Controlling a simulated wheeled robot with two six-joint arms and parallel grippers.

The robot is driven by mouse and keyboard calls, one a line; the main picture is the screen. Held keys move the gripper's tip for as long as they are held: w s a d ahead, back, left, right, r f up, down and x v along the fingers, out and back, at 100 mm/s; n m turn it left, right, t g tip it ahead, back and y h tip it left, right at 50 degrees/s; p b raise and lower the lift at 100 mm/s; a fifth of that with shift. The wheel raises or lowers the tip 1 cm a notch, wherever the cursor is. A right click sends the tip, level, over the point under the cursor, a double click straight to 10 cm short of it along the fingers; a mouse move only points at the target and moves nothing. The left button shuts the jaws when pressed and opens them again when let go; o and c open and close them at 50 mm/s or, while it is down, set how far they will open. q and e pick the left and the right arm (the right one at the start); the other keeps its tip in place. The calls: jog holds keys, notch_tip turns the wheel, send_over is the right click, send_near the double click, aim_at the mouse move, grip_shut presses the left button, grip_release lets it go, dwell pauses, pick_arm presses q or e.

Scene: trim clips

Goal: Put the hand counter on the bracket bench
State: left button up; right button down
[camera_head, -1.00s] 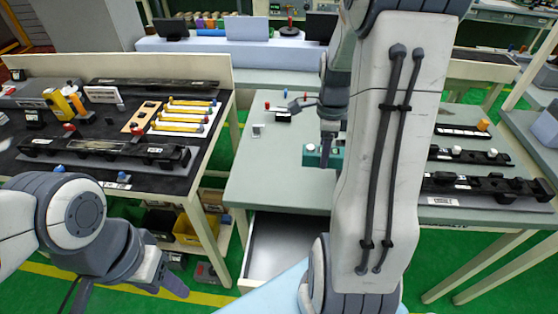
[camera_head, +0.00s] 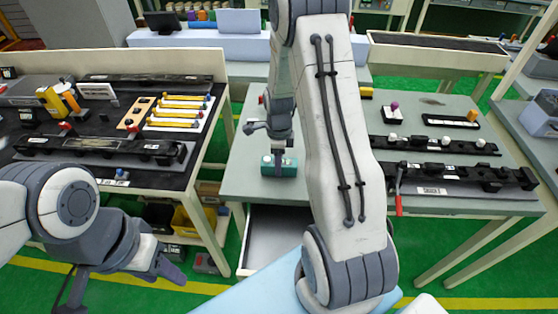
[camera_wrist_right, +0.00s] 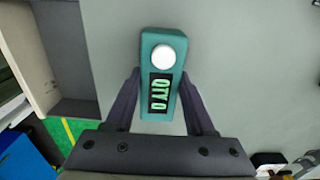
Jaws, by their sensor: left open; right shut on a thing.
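The hand counter (camera_head: 288,167) is a small teal block at the left part of the grey-green bench (camera_head: 245,180) in the head view. In the right wrist view the counter (camera_wrist_right: 160,108) shows a round white button and a dark display with green digits. My right gripper (camera_head: 279,150) points down and is shut on the counter, a finger on each side. I cannot tell whether the counter touches the bench top. My left gripper (camera_head: 172,266) is open and empty at the lower left, in front of the dark-topped bench (camera_head: 95,180). I cannot read which bench is labelled as the bracket bench.
An open drawer (camera_head: 270,240) juts from the grey-green bench's front. Black fixtures (camera_head: 460,178) and a red-handled lever (camera_head: 399,205) occupy its right side. Yellow-handled tools (camera_head: 180,114) and black rails lie on the left bench. My right arm hides the bench's middle.

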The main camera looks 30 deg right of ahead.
jog(key=shift+f, duration=0.1)
jog(key=shift+c, duration=1.2)
grip_release()
